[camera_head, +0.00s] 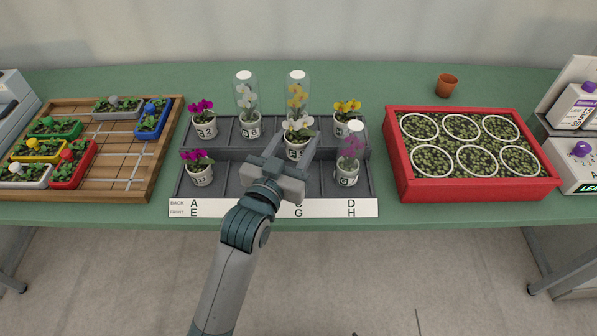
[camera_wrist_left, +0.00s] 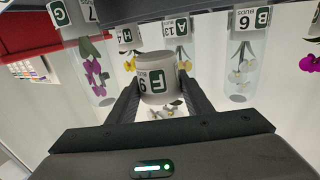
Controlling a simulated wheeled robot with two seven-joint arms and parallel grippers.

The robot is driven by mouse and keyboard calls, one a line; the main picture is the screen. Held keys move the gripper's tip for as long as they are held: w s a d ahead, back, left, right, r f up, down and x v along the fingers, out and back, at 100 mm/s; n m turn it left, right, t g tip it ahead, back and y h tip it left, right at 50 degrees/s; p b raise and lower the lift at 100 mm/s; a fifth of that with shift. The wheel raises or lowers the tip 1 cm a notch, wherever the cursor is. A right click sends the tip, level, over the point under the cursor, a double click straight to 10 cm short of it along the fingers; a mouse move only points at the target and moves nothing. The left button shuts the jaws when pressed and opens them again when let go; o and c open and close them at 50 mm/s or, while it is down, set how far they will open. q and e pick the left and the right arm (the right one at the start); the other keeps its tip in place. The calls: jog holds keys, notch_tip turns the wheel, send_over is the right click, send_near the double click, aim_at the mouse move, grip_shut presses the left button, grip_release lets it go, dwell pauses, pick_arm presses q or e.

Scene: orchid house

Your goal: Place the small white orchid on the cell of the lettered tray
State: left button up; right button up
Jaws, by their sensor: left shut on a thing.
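The small white orchid (camera_head: 299,129) is held by its pale pot between the fingers of my left gripper (camera_head: 289,152). In the left wrist view, upside down, the same pot (camera_wrist_left: 158,72) sits squarely between the fingers (camera_wrist_left: 157,88), its white flowers below it. The pot appears raised over the lettered tray (camera_head: 180,190), in front of the covered yellow orchid. The tray is dark grey with two rows of cells and a white letter strip (camera_head: 330,208). Front cells near the middle look empty, partly hidden by my gripper. My arm hides some letters.
Clear-covered orchids stand tall in the tray: white (camera_head: 247,100), yellow (camera_head: 298,92) and purple (camera_head: 350,150). Uncovered purple (camera_head: 202,118) and yellow (camera_head: 347,115) orchids stand there too. A wooden board (camera_head: 130,165) is left, a red crate (camera_head: 470,190) right.

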aim_at(298, 156)
pick_arm(q)
jog(key=shift+f, duration=2.7)
pick_arm(e)
jog(key=shift+s+f, duration=0.1)
jog(key=shift+s, duration=0.05)
pick_arm(q)
jog(key=shift+f, duration=0.1)
pick_arm(e)
jog(key=shift+d, duration=0.1)
pick_arm(q)
notch_tip(298, 156, down, 2)
jog(key=shift+f, duration=0.8)
pick_arm(e)
jog(key=shift+s+f, duration=0.1)
jog(key=shift+s, duration=0.15)
pick_arm(q)
jog(key=shift+f, duration=0.1)
jog(key=o, duration=1.1)
jog(key=shift+o, duration=0.2)
pick_arm(e)
jog(key=shift+w, duration=0.2)
pick_arm(q)
jog(key=shift+s, duration=0.1)
pick_arm(e)
jog(key=shift+s, duration=0.1)
